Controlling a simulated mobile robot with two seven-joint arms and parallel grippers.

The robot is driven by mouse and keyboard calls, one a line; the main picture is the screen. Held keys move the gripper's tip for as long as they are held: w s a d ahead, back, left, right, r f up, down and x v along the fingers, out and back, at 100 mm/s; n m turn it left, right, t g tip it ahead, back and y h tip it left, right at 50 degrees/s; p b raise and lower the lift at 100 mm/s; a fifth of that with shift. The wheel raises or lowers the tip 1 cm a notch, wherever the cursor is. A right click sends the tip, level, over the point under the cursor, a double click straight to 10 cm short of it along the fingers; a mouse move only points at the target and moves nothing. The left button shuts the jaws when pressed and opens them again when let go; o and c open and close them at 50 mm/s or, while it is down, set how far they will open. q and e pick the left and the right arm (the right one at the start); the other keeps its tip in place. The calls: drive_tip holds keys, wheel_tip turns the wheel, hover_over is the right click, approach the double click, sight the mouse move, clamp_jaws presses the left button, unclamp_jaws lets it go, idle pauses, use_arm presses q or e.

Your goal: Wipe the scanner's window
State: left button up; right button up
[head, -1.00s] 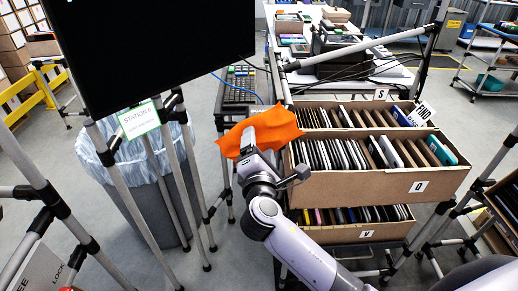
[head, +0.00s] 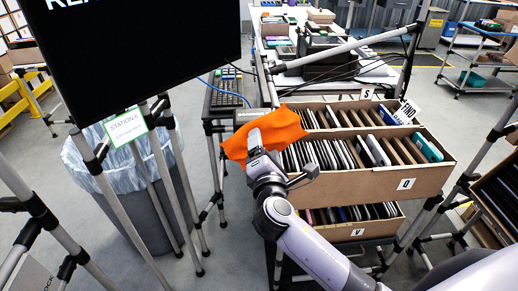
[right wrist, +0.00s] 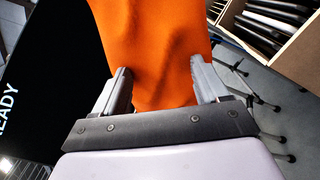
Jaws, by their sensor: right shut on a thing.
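An orange cloth (head: 268,132) hangs in my right gripper (head: 256,150), left of the cartons in the head view. In the right wrist view the orange cloth (right wrist: 155,50) fills the space between the two fingers of the right gripper (right wrist: 162,85), which is shut on it. The gripper and cloth are up in the air beside the cartons. I cannot make out the scanner or its window for sure. My left gripper is not in view.
Tilted cartons (head: 385,182) full of thin devices stand on a rack at right. A black screen (head: 140,45) hangs at upper left, above a lined bin (head: 85,170). A keyboard (head: 229,88) lies on a small stand. A table (head: 375,75) with devices and cables is behind.

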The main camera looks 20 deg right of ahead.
sight(246, 146)
drive_tip(key=shift+w+a+r+b, duration=0.1)
drive_tip(key=shift+w+a+b, duration=0.2)
drive_tip(key=shift+a, duration=0.65)
drive_tip(key=shift+w+a+r+b, duration=0.1)
drive_tip(key=shift+w+a+b, duration=0.2)
drive_tip(key=shift+a, duration=0.65)
drive_tip(key=shift+s+a+f+p, duration=0.15)
drive_tip(key=shift+s+a+p, duration=0.2)
drive_tip(key=shift+s, duration=0.1)
drive_tip(key=shift+v, duration=2.35)
drive_tip(key=shift+d, duration=0.15)
drive_tip(key=v, duration=0.3)
